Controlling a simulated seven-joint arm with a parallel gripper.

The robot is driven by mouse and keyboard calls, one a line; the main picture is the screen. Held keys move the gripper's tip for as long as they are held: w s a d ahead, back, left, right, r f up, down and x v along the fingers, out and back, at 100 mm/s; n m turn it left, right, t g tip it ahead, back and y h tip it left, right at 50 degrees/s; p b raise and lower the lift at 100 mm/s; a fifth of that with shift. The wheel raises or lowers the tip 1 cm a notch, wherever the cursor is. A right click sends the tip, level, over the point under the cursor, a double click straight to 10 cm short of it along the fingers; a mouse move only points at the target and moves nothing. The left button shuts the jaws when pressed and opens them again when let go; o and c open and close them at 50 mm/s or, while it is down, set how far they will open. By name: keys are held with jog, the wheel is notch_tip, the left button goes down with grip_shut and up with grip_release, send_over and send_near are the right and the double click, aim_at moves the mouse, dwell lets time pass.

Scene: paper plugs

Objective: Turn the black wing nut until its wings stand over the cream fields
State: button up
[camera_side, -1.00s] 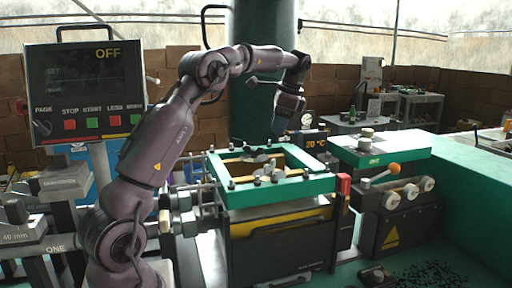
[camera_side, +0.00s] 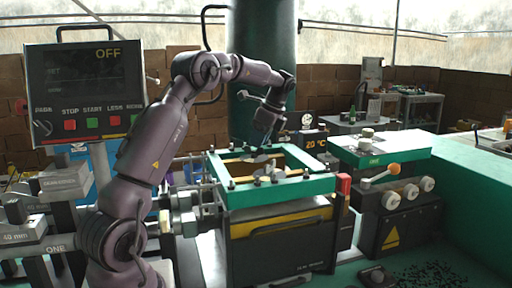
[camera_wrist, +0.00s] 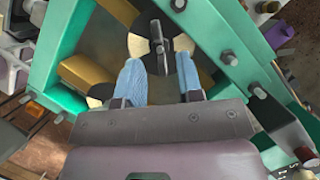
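The wing nut (camera_wrist: 157,36) shows in the wrist view as a narrow dark bar, upright in the picture, in the middle of a round black-and-cream dial. A cream field (camera_wrist: 136,45) shows left of the bar; the bar looks to stand off it, but exactly which field lies under each wing I cannot tell. My gripper (camera_wrist: 158,60) has two light-blue fingers, spread apart, one on each side of the bar's near end, with gaps showing. In the side view my gripper (camera_side: 266,143) points down above the green frame; the wing nut is too small to make out there.
The green frame (camera_side: 318,187) with several bolts surrounds the work spot. A red-tipped post (camera_side: 343,183) and a lever with an orange knob (camera_side: 393,169) stand to the right. A panel reading OFF (camera_side: 85,85) stands at the left.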

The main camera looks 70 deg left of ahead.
aim_at(256, 151)
jog(key=shift+x, duration=1.5)
jog(key=shift+c, duration=0.2)
grip_shut()
